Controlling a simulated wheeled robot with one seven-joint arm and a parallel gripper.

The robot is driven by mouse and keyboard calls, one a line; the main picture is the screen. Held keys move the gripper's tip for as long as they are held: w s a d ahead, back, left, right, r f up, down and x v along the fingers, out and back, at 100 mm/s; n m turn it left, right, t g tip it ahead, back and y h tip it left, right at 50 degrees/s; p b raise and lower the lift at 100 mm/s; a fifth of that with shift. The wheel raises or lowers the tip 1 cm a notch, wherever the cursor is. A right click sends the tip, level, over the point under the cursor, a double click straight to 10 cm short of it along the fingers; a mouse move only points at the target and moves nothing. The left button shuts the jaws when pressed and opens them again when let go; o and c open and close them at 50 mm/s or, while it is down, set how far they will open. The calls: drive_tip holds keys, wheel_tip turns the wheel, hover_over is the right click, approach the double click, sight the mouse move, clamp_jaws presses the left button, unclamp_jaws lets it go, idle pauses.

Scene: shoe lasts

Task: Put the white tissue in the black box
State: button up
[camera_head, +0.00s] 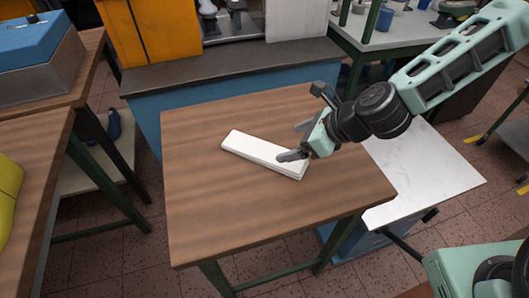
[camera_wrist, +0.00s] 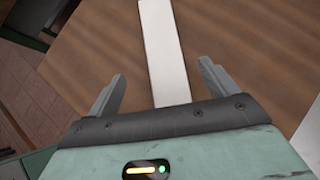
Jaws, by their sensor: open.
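The white tissue (camera_head: 250,147) is a long, flat white strip lying at an angle on the brown wooden table (camera_head: 205,205). My gripper (camera_head: 291,142) is over its right end, with the fingers spread. In the wrist view, the tissue (camera_wrist: 163,45) runs between the two open fingers of my gripper (camera_wrist: 161,70), with a gap on each side, and its near end is hidden behind the gripper body. I cannot tell how high the fingers are above the table. I cannot make out a black box in either view.
A blue and grey box (camera_head: 42,55) stands on a wooden table at the left. A dark-topped blue bench (camera_head: 225,70) is behind the middle table. A white board (camera_head: 425,170) lies lower on the right. The table's left and front parts are clear.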

sight(264, 150)
drive_tip(key=p+x, duration=0.1)
drive_tip(key=x, duration=0.9)
drive_tip(key=shift+w+f+p, duration=0.1)
drive_tip(key=shift+w+p, duration=0.05)
drive_tip(key=shift+p, duration=0.25)
drive_tip(key=c, duration=1.1)
drive_tip(key=shift+c, duration=0.2)
